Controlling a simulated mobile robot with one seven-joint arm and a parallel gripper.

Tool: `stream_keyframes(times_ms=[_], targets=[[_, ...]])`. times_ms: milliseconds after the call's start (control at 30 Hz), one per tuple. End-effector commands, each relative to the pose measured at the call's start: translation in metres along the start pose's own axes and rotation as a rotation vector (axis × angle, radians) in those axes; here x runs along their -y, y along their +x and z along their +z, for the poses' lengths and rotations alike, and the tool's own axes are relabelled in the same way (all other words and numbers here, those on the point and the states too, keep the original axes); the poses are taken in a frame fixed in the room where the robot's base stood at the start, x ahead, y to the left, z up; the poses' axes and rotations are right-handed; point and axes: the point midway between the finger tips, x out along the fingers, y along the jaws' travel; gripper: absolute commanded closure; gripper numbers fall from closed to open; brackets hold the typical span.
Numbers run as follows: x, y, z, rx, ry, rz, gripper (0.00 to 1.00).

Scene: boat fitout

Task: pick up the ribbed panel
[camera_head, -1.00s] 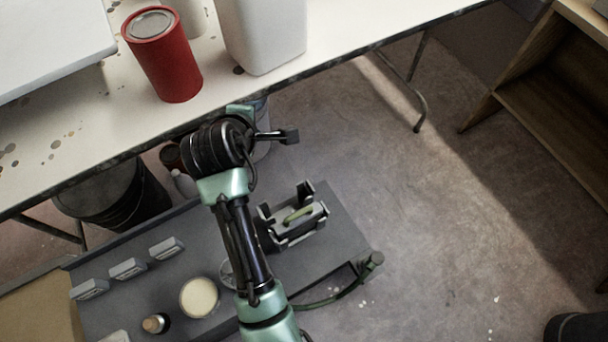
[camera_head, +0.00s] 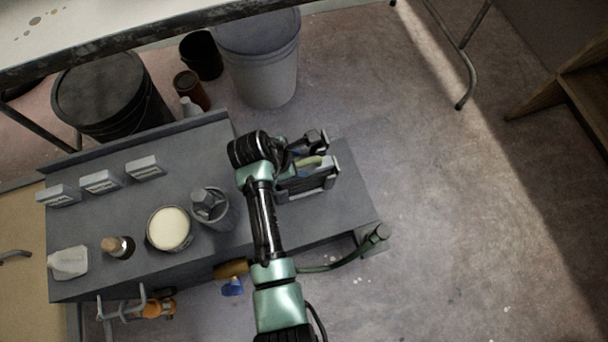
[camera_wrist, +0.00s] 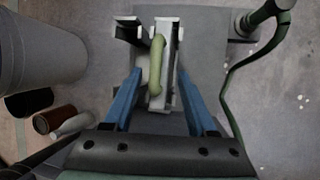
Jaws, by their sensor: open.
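A light grey piece with a green curved handle, which I take to be the ribbed panel (camera_wrist: 169,42), stands in a dark grey rack (camera_wrist: 129,30) on the cart; no ribs can be made out. In the head view the green handle (camera_head: 314,162) shows in the rack (camera_head: 308,188), partly behind my gripper (camera_head: 310,143). In the wrist view my gripper (camera_wrist: 160,74) is open, its blue fingers on either side of the handle, apart from it. The gap in depth cannot be told.
The grey cart top (camera_head: 110,230) also holds a cream-topped tin (camera_head: 169,228), a cup of tools (camera_head: 211,207), a bottle (camera_head: 118,247) and labelled blocks (camera_head: 101,182). Buckets (camera_head: 258,60) stand behind, below a table.

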Motion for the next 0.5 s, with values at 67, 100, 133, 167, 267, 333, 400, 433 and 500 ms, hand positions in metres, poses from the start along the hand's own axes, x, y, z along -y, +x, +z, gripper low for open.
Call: stream_keyframes(times_ms=[67,100,133,167,267,333,400,433,500], targets=[[-0.001,0.005,0.000,0.000,0.001,0.000,0.43],[-0.001,0.008,-0.001,0.000,0.001,0.000,0.43],[-0.001,0.011,-0.002,0.000,0.001,-0.001,0.43],[-0.001,0.015,-0.002,0.000,0.001,-0.001,0.43],[-0.004,0.029,-0.004,0.000,0.001,0.000,0.43],[-0.006,0.037,-0.005,0.000,0.000,0.001,0.43],[-0.006,0.046,-0.005,-0.001,0.001,-0.001,0.43],[-0.006,0.048,-0.004,0.000,0.001,-0.001,0.43],[-0.006,0.052,-0.003,0.000,0.002,0.000,0.43]])
